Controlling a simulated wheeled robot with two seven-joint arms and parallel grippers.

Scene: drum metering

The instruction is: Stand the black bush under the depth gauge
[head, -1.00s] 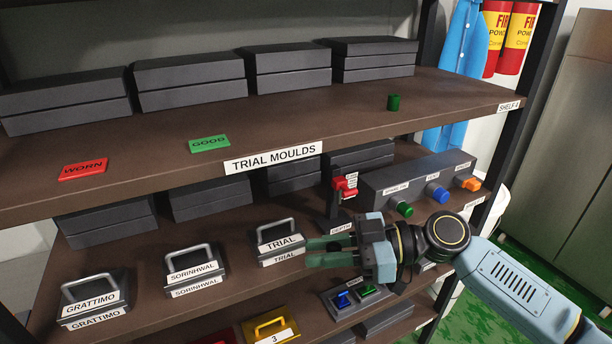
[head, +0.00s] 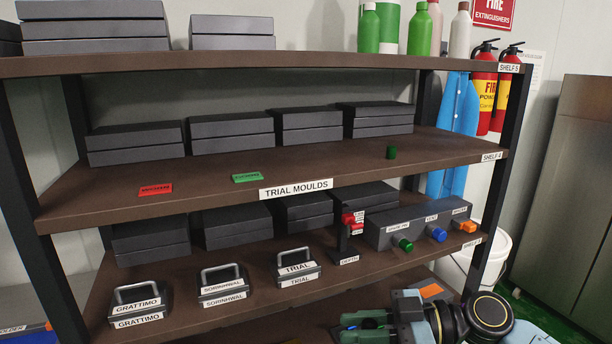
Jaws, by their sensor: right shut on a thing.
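The depth gauge is a red gauge head (head: 352,219) on a dark upright stand, with a "DEPTH" label at its foot, on the shelf below the "TRIAL MOULDS" edge. My right gripper (head: 362,328) is at the bottom edge of the head view, in front of and below the gauge, apart from it. Its green fingers point left and are shut on a dark thing, likely the black bush, which is mostly hidden between them. No black bush shows clearly elsewhere. My left gripper is not in view.
Three handled moulds, GRATTIMO (head: 139,304), SORINHWAL (head: 222,284) and TRIAL (head: 297,267), stand left of the gauge. A grey block (head: 419,226) with green, blue and orange knobs stands to its right. A small green cylinder (head: 391,152) stands on the shelf above.

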